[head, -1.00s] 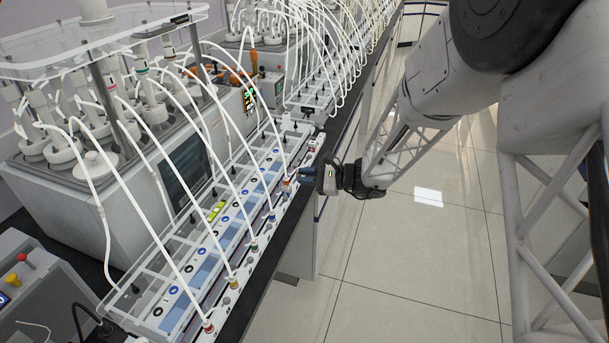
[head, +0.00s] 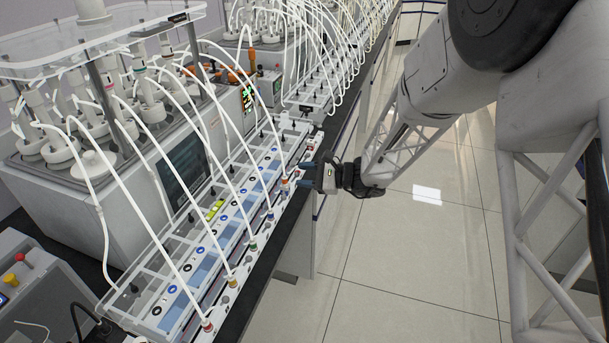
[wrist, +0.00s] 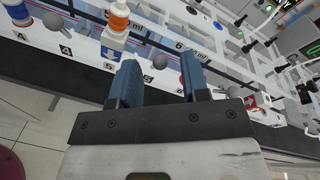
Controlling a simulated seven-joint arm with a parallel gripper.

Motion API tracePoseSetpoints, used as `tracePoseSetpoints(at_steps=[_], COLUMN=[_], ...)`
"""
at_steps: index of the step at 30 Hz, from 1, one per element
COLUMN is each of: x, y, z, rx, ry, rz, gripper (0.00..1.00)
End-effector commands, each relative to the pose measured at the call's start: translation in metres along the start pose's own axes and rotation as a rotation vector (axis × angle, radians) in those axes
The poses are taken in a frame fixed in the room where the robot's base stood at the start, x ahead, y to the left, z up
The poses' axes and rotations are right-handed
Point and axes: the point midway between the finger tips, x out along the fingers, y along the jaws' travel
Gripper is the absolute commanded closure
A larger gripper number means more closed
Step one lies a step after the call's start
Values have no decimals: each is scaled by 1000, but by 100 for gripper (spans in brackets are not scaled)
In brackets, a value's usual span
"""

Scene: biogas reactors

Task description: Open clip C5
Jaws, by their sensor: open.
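My gripper (head: 308,174) is open and empty at the bench-side edge of the nearest white row of units. In the wrist view its two blue fingers (wrist: 160,62) stand apart, with a grey round knob (wrist: 160,61) showing between their tips, close to the label 6. I cannot tell whether it touches a finger. To the left, an orange-and-white fitting (wrist: 117,16) sits above a white block with a blue arrow (wrist: 112,44), beside the label 5. Another grey knob on a lever (wrist: 53,21) is near the label 4. No label reading C5 is legible.
White tubes arch over the row (head: 218,232), close to my gripper. A red-marked fitting (wrist: 250,104) lies right of the fingers. A reactor unit (head: 165,165) stands behind. The floor (head: 400,255) right of the bench is open.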

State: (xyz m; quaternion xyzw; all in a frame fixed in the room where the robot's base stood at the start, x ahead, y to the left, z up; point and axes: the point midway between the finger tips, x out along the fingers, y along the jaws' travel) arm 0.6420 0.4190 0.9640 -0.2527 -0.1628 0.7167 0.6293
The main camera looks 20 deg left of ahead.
Motion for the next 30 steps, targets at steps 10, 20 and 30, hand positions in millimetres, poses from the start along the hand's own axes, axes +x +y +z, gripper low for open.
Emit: tracePoseSetpoints(at_steps=[10, 20, 30], x=[-28, -64, -76], y=[0, 0, 0], z=[0, 0, 0], rx=[0, 0, 1], ry=[0, 0, 0], rz=[-1, -2, 0], gripper=[58, 58, 58])
